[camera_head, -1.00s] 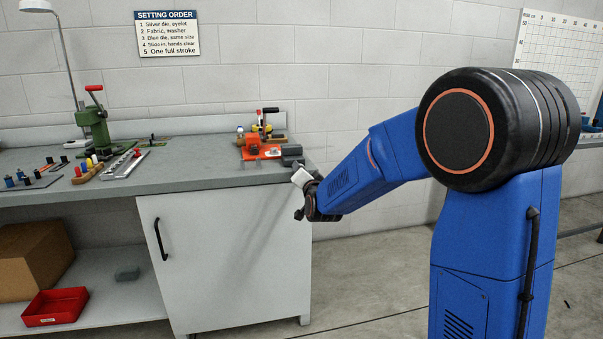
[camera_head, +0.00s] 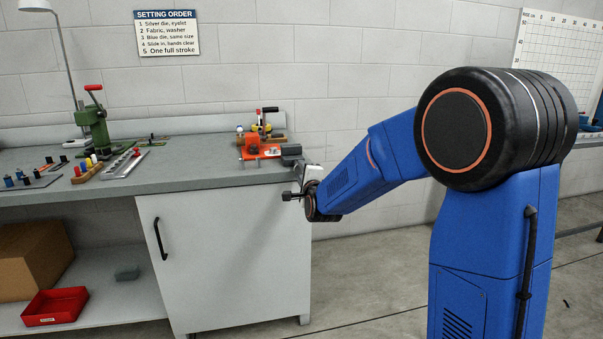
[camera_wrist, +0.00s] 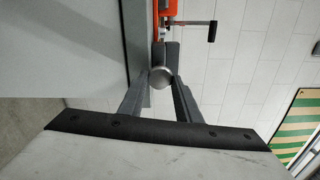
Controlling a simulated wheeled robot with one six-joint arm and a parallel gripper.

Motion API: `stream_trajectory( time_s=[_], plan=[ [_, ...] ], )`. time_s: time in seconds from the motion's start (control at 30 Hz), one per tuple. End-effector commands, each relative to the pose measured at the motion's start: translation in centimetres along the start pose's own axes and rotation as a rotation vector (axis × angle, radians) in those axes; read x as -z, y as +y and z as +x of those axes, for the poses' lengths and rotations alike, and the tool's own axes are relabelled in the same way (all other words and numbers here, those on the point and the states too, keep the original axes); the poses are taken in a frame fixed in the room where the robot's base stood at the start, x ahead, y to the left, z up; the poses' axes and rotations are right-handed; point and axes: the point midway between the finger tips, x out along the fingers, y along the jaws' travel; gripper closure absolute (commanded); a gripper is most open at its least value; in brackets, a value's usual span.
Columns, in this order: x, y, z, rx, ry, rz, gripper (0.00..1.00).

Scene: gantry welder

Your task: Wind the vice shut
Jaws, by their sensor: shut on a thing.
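A dark grey block (camera_head: 291,150), which looks like the vice, sits at the right end of the bench beside an orange-red fixture. Its jaws and their gap cannot be made out. My gripper (camera_head: 299,170) reaches it from the right, just off the bench's end. In the wrist view, my gripper (camera_wrist: 162,88) is shut, its two grey fingers on either side of a round grey end, seemingly the vice handle (camera_wrist: 160,77). The fingers hide part of the handle.
A green press (camera_head: 94,128) and small tools stand further left on the bench (camera_head: 205,177).

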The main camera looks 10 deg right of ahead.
Motion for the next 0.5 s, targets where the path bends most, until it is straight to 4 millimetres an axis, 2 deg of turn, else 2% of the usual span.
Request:
stream_trajectory(
  time_s=[0.2,0.5],
  plan=[
    [0.08,0.24,-0.05,-0.003,0.002,0.192,0.92],
    [0.07,0.33,-0.06,-0.003,0.002,0.390,0.92]
  ],
)
